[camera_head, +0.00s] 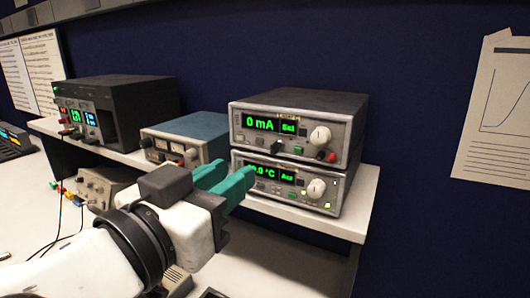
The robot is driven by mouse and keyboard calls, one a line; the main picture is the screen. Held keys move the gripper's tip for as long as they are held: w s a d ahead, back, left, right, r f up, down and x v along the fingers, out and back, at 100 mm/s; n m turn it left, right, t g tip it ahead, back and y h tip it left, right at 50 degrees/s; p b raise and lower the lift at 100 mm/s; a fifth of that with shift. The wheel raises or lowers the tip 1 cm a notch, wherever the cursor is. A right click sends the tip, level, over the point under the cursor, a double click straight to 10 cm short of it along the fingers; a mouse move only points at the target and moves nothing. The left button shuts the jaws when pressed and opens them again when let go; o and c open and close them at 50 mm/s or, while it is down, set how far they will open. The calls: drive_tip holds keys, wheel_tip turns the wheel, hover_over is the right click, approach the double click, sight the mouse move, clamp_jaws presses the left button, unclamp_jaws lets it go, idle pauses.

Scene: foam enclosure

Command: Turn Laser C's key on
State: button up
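Two stacked instrument units stand on the shelf at center right. The upper unit (298,127) shows "0 mA" in green, with a white knob (320,136) and a red button at its right. A small dark key-like piece (277,147) sits low on its front, below the display. A label above its display is too small to read, so I cannot confirm which is Laser C. The lower unit (325,209) shows a partly hidden °C reading. My gripper (243,166), with green fingers, is open and empty in front of the lower unit's left side, covering part of it.
A blue-topped box (192,129) with dials and a black power supply (125,107) stand left on the shelf (300,215). A beige device (100,187) and cables sit below. Paper sheets hang on the dark wall. Room right of the stack is clear.

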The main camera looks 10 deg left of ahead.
sight(272, 147)
drive_tip(key=p+x, duration=0.2)
drive_tip(key=x, duration=0.8)
drive_tip(key=shift+w+d+f+p, duration=0.15)
drive_tip(key=shift+w+p, duration=0.1)
drive_tip(key=shift+p, duration=0.15)
drive_tip(key=shift+c, duration=0.3)
clamp_jaws()
